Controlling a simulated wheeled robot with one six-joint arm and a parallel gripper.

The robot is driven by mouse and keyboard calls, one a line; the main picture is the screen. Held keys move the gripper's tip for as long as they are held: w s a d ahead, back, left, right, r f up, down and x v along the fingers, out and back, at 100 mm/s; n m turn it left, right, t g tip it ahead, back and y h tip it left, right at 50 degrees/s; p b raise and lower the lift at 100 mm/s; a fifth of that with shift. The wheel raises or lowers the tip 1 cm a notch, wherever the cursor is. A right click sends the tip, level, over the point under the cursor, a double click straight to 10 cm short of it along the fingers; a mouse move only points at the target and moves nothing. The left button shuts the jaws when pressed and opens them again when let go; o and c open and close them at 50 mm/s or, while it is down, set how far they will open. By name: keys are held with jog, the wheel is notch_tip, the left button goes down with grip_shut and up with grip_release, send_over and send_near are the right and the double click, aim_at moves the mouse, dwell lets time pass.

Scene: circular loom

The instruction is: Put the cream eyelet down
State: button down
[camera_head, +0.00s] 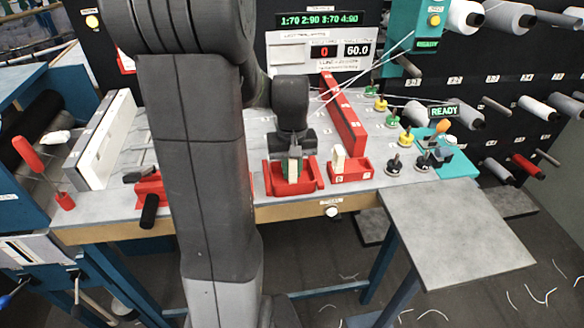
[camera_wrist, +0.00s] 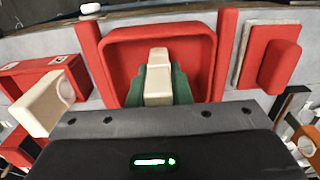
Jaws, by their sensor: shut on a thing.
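My gripper (camera_head: 293,163) points down at the red tray (camera_head: 273,190) on the grey table. In the wrist view its green fingertips (camera_wrist: 158,84) are shut on the cream eyelet (camera_wrist: 158,60), one on each side. The eyelet is a pale, narrow, stepped piece, inside the outline of the red tray (camera_wrist: 206,65). I cannot tell whether it touches the tray floor.
A red block with a black handle (camera_head: 149,190) is left. The grey side table (camera_head: 455,235) is bare.

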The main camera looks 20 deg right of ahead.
jog(key=shift+f, duration=0.15)
jog(key=c, duration=1.3)
grip_release()
jog(key=shift+c, duration=0.2)
notch_tip(320, 180, up, 12)
jog(key=shift+r, duration=0.2)
